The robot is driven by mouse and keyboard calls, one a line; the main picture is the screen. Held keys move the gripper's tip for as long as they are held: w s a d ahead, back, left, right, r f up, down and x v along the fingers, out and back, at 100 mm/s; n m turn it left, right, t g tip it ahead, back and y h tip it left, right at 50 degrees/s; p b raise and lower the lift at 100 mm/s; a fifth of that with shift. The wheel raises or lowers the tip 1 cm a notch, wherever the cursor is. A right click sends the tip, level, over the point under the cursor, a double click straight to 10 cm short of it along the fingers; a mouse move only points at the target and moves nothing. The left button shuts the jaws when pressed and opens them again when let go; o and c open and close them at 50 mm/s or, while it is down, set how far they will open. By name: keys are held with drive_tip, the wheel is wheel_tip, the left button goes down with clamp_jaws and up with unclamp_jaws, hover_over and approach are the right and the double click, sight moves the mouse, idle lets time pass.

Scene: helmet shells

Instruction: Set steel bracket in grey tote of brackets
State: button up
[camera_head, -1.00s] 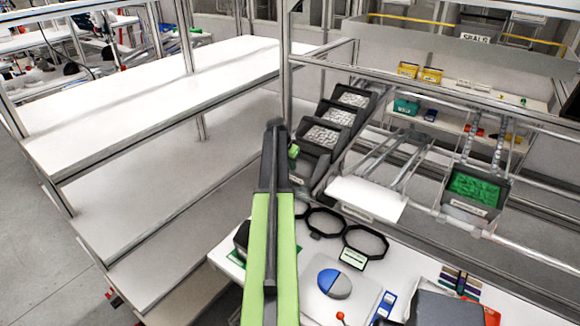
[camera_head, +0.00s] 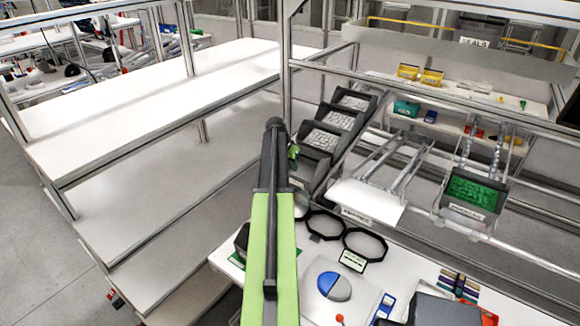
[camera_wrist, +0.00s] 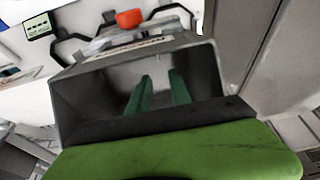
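A dark grey tote (camera_wrist: 84,88) fills the middle of the wrist view, with a label on its front lip. My gripper (camera_wrist: 160,86) has two dark green fingers over the inside of this tote. The fingers stand apart with nothing visible between them, so it is open. In the head view my gripper (camera_head: 293,151) is a small green shape at the nearest tote (camera_head: 318,158) of a sloping row, mostly hidden by my arm. I cannot make out a steel bracket for certain; the tote's near inside is hidden by my gripper body.
Behind it, totes (camera_head: 340,119) hold grey parts. A tote of green parts (camera_head: 473,190) is at the right. The white table (camera_head: 305,262) carries black octagonal rings (camera_head: 366,243) and a blue-and-grey round piece (camera_head: 334,285). Empty white shelves (camera_head: 150,100) stand left.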

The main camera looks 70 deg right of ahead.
drive_tip(key=p+v, duration=0.4)
drive_tip(key=v, duration=0.2)
drive_tip(key=shift+a, duration=0.1)
drive_tip(key=w+a+n+t+y, duration=0.1)
drive_tip(key=w+a+n, duration=0.3)
drive_tip(key=w+a, duration=0.7)
drive_tip(key=w+a+f+n, duration=0.1)
drive_tip(key=w+a+n, duration=0.2)
drive_tip(key=w+a, duration=0.85)
drive_tip(key=w+a+n+t+y, duration=0.1)
drive_tip(key=w+a+n, duration=0.35)
drive_tip(key=a, duration=1.35)
drive_tip(key=s+a+n+g+y, duration=0.1)
drive_tip(key=a+n, duration=0.8)
drive_tip(key=a, duration=2.9)
drive_tip(key=shift+s+f+y, duration=0.4)
drive_tip(key=shift+s+y, duration=0.2)
drive_tip(key=shift+s, duration=0.05)
